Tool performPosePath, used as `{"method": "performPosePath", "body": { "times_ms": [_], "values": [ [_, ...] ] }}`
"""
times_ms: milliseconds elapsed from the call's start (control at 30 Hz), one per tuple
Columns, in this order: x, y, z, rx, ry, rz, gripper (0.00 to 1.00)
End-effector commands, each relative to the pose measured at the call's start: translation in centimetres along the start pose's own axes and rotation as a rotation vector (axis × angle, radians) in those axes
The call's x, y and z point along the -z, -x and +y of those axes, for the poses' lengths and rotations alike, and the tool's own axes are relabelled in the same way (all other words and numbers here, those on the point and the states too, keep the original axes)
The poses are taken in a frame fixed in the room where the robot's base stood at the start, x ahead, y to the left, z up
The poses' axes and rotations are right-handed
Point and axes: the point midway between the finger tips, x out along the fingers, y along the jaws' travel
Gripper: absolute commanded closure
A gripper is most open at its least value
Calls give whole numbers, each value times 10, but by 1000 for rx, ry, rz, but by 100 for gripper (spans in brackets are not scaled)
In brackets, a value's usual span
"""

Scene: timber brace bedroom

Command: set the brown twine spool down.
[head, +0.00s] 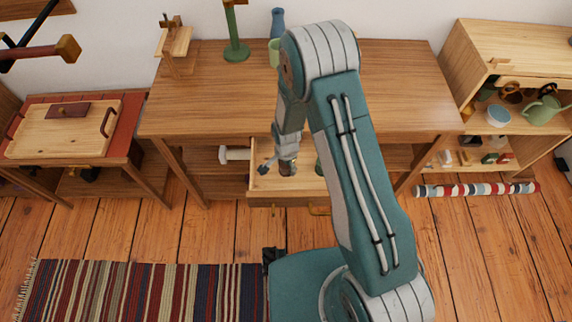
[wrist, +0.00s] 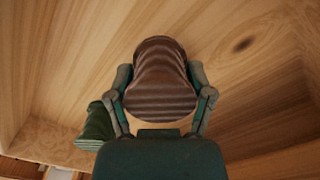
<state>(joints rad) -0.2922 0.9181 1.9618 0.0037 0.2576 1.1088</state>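The brown twine spool (wrist: 160,85) is between the two fingers of my gripper (wrist: 160,80) in the wrist view, and both fingers touch its sides. My gripper is shut on it. The pale wood of an open drawer (wrist: 70,70) surrounds the spool. In the head view my gripper (head: 286,166) reaches down into this drawer (head: 262,182) under the desk, and the spool is mostly hidden. I cannot tell whether the spool touches the drawer floor. A green spool (wrist: 95,127) lies to the left of my gripper in the wrist view.
The wooden desk (head: 210,95) overhangs the back of the drawer. A white spool-like thing (head: 234,154) is left of the drawer. The drawer floor ahead of the spool looks clear in the wrist view. A striped rug (head: 150,290) lies on the floor.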

Motion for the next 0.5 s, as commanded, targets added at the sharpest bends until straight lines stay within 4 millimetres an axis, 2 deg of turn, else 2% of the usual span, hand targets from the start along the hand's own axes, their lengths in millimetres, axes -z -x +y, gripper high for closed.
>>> {"method": "performPosePath", "body": {
  "times_ms": [33,67,500],
  "values": [
    [0,0,0,0,1,0,10],
    [0,0,0,0,1,1,0],
    [0,1,0,0,1,0,0]
  ]
}}
